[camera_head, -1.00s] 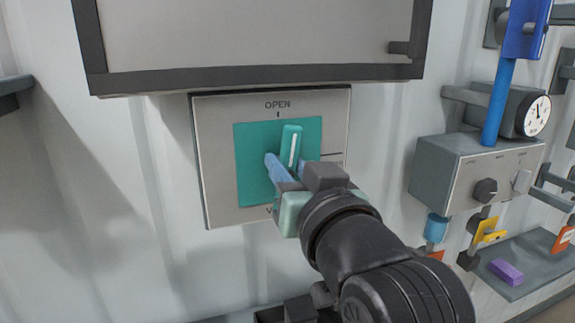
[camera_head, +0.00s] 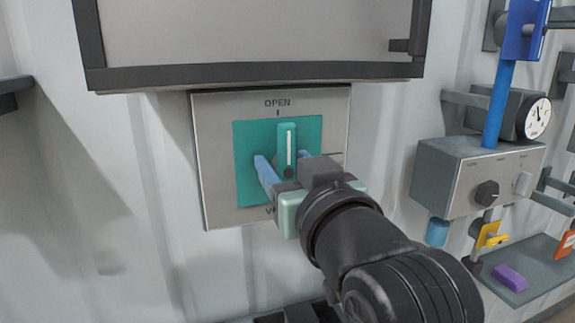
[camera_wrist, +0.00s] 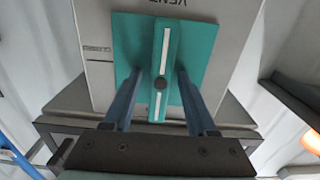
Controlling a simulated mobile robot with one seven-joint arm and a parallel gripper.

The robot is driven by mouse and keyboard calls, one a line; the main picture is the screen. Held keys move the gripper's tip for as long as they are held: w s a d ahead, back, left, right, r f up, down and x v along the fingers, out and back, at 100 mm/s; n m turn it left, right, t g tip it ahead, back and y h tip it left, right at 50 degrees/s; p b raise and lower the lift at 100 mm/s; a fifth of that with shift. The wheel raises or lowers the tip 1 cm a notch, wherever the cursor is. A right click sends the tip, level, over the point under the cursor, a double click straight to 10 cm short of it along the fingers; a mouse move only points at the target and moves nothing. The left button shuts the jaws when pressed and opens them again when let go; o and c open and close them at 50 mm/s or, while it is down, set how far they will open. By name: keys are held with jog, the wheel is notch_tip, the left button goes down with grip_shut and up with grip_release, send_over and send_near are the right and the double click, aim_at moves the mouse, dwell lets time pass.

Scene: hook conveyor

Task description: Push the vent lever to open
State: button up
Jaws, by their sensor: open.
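The vent lever (camera_head: 286,138) is a teal bar with a white stripe on a teal plate (camera_head: 250,180) of a grey wall panel. It stands about upright under the OPEN mark in the head view. In the wrist view the lever (camera_wrist: 166,50) runs up and down with a dark pivot knob at its middle. My gripper (camera_head: 281,158) is open, with its blue fingers one on each side of the lever. In the wrist view my gripper (camera_wrist: 162,75) straddles the lever with gaps visible on both sides. My gripper's body hides the lower part of the panel in the head view.
A dark-framed cabinet (camera_head: 255,77) sits just above the panel. To the right are a grey control box (camera_head: 445,172) with knobs, a gauge (camera_head: 537,118) and a shelf (camera_head: 545,262) with a purple block (camera_head: 510,278).

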jog(key=b+v, duration=0.4)
jog(key=v, duration=0.9)
jog(key=shift+r, duration=0.1)
jog(key=s+a+r+m+t+h, duration=0.1)
jog(key=a+r+m+t+h, duration=0.1)
jog(key=r+t, duration=0.3)
jog(key=s+a+r+m+t+h, duration=0.1)
jog(key=a+r+t+h, duration=0.1)
jog(key=r+t, duration=0.3)
jog(key=shift+s+r+m+h, duration=0.15)
jog(key=shift+r+m+h, duration=0.25)
jog(key=shift+r+h, duration=0.45)
